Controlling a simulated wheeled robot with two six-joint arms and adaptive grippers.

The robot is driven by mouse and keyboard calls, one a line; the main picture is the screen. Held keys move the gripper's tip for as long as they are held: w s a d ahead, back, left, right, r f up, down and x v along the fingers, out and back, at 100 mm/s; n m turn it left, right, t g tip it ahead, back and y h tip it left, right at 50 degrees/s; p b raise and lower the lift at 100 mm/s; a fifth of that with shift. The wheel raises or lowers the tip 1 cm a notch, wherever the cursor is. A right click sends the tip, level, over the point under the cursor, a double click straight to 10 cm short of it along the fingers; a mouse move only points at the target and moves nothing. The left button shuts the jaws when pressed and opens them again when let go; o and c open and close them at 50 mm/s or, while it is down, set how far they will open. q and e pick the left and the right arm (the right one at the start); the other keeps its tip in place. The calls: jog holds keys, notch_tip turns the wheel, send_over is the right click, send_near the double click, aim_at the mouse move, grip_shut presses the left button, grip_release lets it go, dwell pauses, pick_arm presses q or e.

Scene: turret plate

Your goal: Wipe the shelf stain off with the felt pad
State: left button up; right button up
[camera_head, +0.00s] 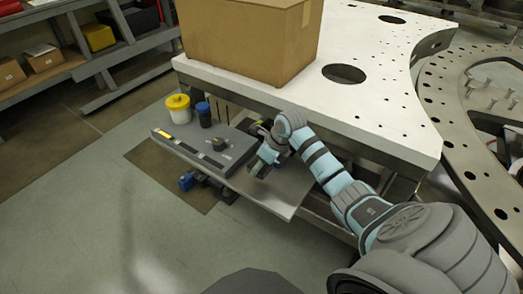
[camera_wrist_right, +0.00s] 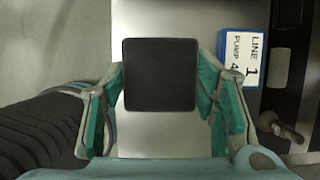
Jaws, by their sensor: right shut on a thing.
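The felt pad (camera_wrist_right: 160,75) is a dark, rounded rectangular block in the right wrist view. My right gripper (camera_wrist_right: 159,92) is shut on it, with a finger at each side. In the head view my right gripper (camera_head: 264,158) is low over the grey shelf (camera_head: 272,196), beside the white table. The pale shelf surface (camera_wrist_right: 160,20) shows beyond the pad in the wrist view; I cannot tell whether the pad touches it. No stain can be made out; the pad and gripper hide part of the shelf. My left gripper is not in view.
A blue-and-white labelled block (camera_wrist_right: 240,57) lies right of the pad. A yellow-and-white tub (camera_head: 178,108), a dark blue jar (camera_head: 204,114) and a black knob (camera_head: 219,144) are at the shelf's left part. A cardboard box (camera_head: 250,40) stands on the white table (camera_head: 400,125).

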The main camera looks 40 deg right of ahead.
notch_tip(320, 180, up, 3)
jog(key=shift+r+p, duration=0.1)
jog(key=shift+p, duration=1.15)
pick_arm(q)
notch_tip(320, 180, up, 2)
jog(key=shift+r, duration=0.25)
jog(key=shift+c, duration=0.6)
